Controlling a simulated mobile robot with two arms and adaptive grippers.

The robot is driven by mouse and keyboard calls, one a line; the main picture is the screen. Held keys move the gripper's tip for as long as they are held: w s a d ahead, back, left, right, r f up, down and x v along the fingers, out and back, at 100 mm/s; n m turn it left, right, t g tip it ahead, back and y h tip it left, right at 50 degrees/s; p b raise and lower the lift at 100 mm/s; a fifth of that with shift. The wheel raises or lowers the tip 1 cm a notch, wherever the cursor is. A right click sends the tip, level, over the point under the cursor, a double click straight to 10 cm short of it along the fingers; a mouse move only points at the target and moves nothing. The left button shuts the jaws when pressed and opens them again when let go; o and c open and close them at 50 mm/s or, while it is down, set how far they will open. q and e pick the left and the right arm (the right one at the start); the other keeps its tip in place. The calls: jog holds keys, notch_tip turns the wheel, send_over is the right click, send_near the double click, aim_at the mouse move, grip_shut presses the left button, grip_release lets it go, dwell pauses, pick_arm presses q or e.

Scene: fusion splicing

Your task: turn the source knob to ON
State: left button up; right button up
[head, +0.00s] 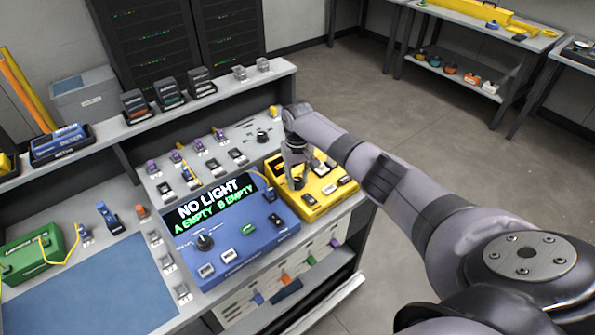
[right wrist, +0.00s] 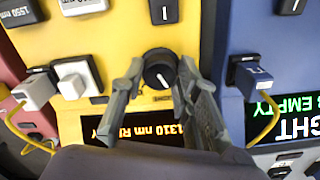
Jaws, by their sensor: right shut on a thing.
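The yellow source box (head: 309,212) stands at the bench's right front, beside the blue meter box (head: 235,262). In the right wrist view, its round black source knob (right wrist: 157,67) has a white mark on its face. My right gripper (head: 299,184) reaches down onto the yellow box and is shut on the knob, one finger on each side. An orange lit display (right wrist: 165,131) on the yellow box reads "1310 nm" and is partly covered by the fingers. My left gripper is not in view.
The blue box's screen (head: 211,203) reads "NO LIGHT, A EMPTY, B EMPTY". A yellow cable with a plug (right wrist: 250,77) runs close to one finger in the wrist view. Small parts line the bench behind.

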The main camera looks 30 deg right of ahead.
jog(key=m+p, duration=0.2)
jog(key=m, duration=0.1)
jog(key=shift+a+r, duration=0.1)
jog(key=shift+r, duration=0.1)
jog(key=m+p, duration=0.2)
jog(key=m, duration=0.1)
jog(key=shift+m, duration=0.3)
jog(key=m+p, duration=0.1)
jog(key=m, duration=0.2)
jog(key=shift+p, duration=0.3)
jog(key=shift+w+f+m+p, duration=0.1)
jog(key=shift+m+p, duration=0.35)
jog(key=shift+m, duration=1.75)
jog(key=o, duration=1.2)
jog(key=shift+c, duration=0.2)
jog(key=shift+f, duration=0.1)
